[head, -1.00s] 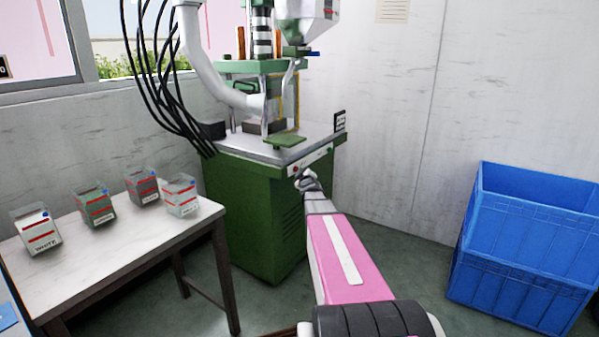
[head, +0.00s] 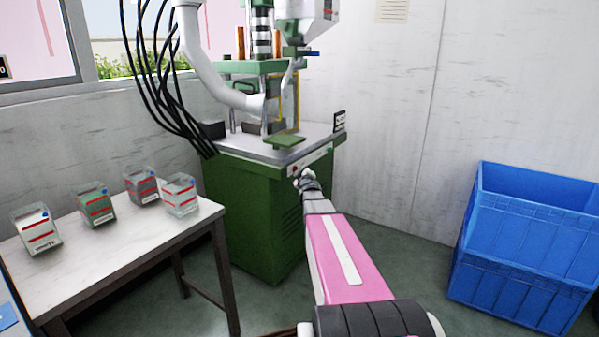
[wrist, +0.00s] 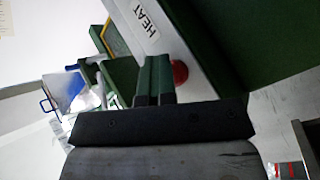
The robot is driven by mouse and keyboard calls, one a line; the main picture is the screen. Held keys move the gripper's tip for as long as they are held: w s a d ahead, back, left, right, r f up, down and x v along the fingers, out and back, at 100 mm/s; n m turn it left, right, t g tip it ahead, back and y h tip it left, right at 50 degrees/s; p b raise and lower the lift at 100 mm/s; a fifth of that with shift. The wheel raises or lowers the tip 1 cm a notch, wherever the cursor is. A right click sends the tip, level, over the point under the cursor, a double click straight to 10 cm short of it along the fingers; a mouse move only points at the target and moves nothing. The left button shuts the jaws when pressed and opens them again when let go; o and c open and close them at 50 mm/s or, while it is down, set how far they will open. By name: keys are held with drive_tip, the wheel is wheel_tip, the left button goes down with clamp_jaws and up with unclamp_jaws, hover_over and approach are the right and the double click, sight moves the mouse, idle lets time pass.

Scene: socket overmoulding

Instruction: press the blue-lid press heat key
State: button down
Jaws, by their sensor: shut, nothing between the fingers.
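The green press (head: 250,215) stands against the back wall, with a pale control strip (head: 318,157) along its front top edge. I cannot tell whether the fingertips touch a key. A small blue part (head: 313,54) sits under the press's hopper.
A white table (head: 150,240) at left bears several labelled clear boxes (head: 97,204). Stacked blue crates (head: 520,245) stand at right. Black cables (head: 165,90) hang left of the press. The floor between the press and crates is clear.

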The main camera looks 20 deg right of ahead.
drive_tip(key=shift+w+a, duration=0.15)
drive_tip(key=shift+w, duration=0.1)
drive_tip(key=s+d, duration=0.4)
drive_tip(key=s, duration=0.1)
idle(0.6)
drive_tip(key=shift+s, duration=0.1)
idle(0.5)
